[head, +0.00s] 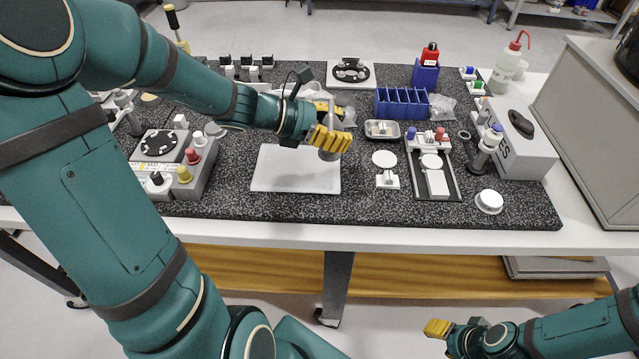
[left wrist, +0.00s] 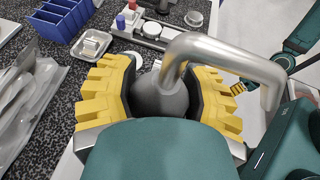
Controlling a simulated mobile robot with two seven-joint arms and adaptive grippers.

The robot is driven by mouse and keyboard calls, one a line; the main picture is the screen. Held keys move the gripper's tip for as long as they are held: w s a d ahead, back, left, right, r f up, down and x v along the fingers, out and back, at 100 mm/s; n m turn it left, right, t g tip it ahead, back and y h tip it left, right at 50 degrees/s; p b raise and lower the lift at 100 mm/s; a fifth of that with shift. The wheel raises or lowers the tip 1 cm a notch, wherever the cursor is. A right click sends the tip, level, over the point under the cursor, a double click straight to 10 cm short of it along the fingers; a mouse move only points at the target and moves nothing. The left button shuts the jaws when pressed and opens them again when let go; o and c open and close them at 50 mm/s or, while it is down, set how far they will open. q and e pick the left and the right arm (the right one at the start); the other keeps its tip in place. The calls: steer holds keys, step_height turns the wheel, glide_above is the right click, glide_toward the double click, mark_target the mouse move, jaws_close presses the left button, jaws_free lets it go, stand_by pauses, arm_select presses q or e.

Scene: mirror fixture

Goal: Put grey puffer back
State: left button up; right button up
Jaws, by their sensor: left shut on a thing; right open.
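The grey puffer (head: 330,154) is a dark grey bulb held in my left gripper (head: 334,135), above the right end of the white tray (head: 275,178). In the left wrist view the puffer (left wrist: 160,101) sits between the yellow fingers of my left gripper (left wrist: 160,95), which are shut on it from both sides. A bent silver tube (left wrist: 225,55) rises from the bulb's top there; I cannot tell if it is part of the puffer. My right gripper (head: 438,328) is empty and open, low at the front right, off the table.
A blue rack (head: 402,103), a small metal dish (head: 382,130), a white disc (head: 384,159) and a slide holder (head: 436,180) stand right of my left gripper. A grey box with coloured knobs (head: 172,165) is to the left. A clear bag lies behind the gripper.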

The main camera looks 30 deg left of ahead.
arm_select(q)
step_height(320, 180, down, 10)
steer(key=b, duration=0.3)
steer(key=shift+b, duration=0.3)
steer(key=shift+f, duration=0.15)
steer(key=o, duration=0.8)
steer(key=shift+r, duration=0.25)
steer(key=p+v, duration=0.3)
steer(key=v, duration=0.9)
